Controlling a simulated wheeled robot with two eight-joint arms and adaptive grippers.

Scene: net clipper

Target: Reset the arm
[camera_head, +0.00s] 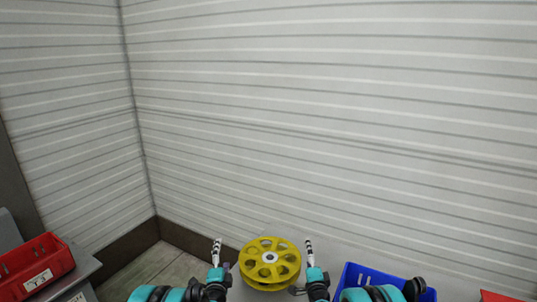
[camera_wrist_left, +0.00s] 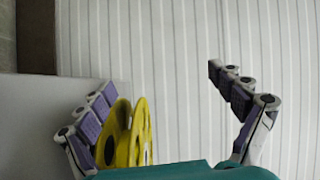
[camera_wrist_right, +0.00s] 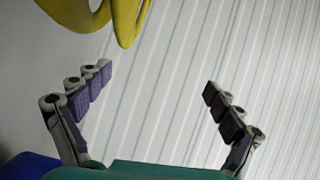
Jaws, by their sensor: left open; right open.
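My left gripper (camera_head: 217,250) is at the bottom of the head view, just left of a yellow spoked reel (camera_head: 269,263). In the left wrist view its fingers (camera_wrist_left: 165,90) are spread wide with nothing between the tips; the yellow reel (camera_wrist_left: 131,135) shows close beside one finger, and I cannot tell if they touch. My right gripper (camera_head: 310,250) is just right of the reel. In the right wrist view its fingers (camera_wrist_right: 156,82) are spread and empty, with part of the reel (camera_wrist_right: 85,15) beyond them at the upper left. The lower parts of both arms are cut off by the frame.
A blue crate (camera_head: 350,278) stands right of the reel, partly hidden by my right arm. A red bin (camera_head: 37,265) sits on a grey surface at the far left. A red edge (camera_head: 497,296) shows at the bottom right. Ribbed walls (camera_head: 330,110) close off the back.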

